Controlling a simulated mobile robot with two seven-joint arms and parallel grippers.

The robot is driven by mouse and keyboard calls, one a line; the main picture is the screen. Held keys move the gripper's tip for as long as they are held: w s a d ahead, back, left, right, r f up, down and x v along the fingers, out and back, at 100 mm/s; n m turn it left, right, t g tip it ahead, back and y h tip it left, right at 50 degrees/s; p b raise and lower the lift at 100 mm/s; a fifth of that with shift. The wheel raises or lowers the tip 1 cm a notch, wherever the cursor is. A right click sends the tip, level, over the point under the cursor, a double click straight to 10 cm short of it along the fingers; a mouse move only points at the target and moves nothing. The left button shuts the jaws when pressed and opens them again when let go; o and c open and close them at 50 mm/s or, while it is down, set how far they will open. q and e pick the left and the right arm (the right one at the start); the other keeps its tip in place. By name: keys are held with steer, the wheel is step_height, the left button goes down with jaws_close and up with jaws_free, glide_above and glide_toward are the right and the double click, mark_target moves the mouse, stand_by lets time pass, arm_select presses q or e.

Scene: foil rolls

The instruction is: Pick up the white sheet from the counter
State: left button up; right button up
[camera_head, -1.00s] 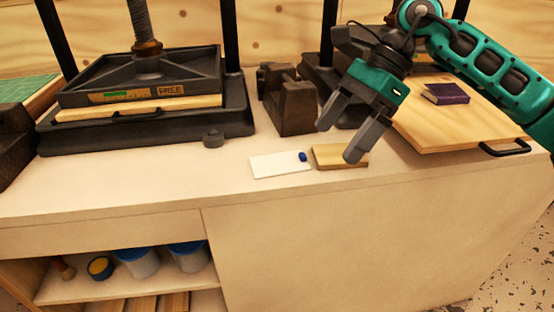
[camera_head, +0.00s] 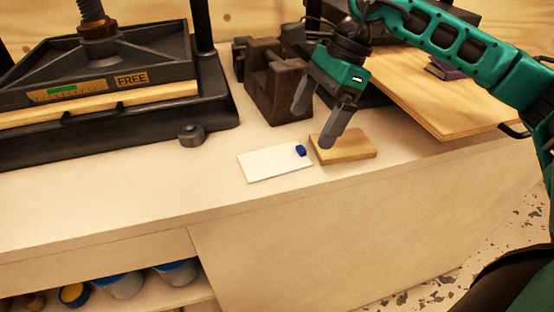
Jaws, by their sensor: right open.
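The white sheet (camera_head: 270,163) lies flat on the counter (camera_head: 130,205), near its front edge. A small blue object (camera_head: 300,151) sits on the sheet's right end. My right gripper (camera_head: 312,128) is open and empty, pointing down behind and right of the sheet. One fingertip shows in front of the wooden block's left part; I cannot tell if it touches. My left gripper is not in view.
A small wooden block (camera_head: 352,147) lies just right of the sheet. A dark metal tool (camera_head: 277,90) stands behind. A large press (camera_head: 110,85) fills the left. A wooden board (camera_head: 455,100) with a purple book (camera_head: 446,68) lies at right. Counter left of the sheet is clear.

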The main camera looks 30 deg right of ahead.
mark_target(299, 148)
steer(key=shift+w+d+b+x, duration=0.15)
steer(key=shift+x, duration=1.2)
steer(key=shift+w+d+b+x, duration=0.1)
steer(key=shift+d+b+x, duration=0.05)
steer(key=shift+x, duration=1.2)
steer(key=shift+f, duration=0.1)
steer(key=shift+c, duration=0.5)
steer(key=c, duration=0.9)
steer(key=shift+o, duration=0.2)
